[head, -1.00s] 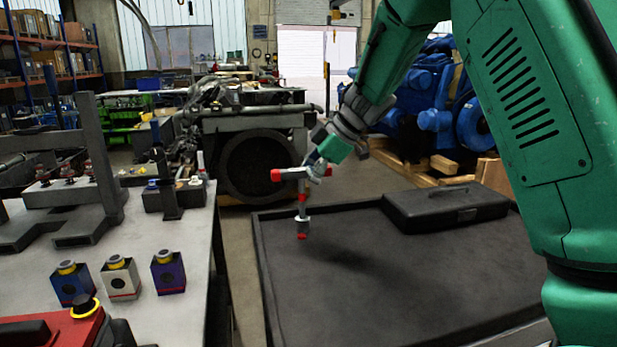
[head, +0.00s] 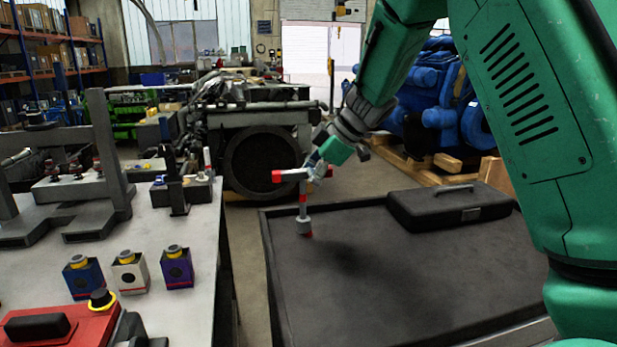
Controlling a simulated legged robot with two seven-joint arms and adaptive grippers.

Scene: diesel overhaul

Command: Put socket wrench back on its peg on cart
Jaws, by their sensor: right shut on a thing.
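The socket wrench (head: 303,207), grey with red bands and T-shaped, hangs upright from my right gripper (head: 318,168). The gripper is shut on the upper part of the wrench, near its red-ended crossbar. The wrench's socket end points down over the left part of the dark cart top (head: 400,270); I cannot tell whether it touches the surface. No peg can be made out on the cart. My left gripper is not in view.
A black case (head: 450,206) lies at the back of the cart top. A grey bench (head: 185,235) at left holds blue, white and purple blocks (head: 129,272) and a red box (head: 60,325). A floor gap separates bench and cart. An engine (head: 262,160) stands behind.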

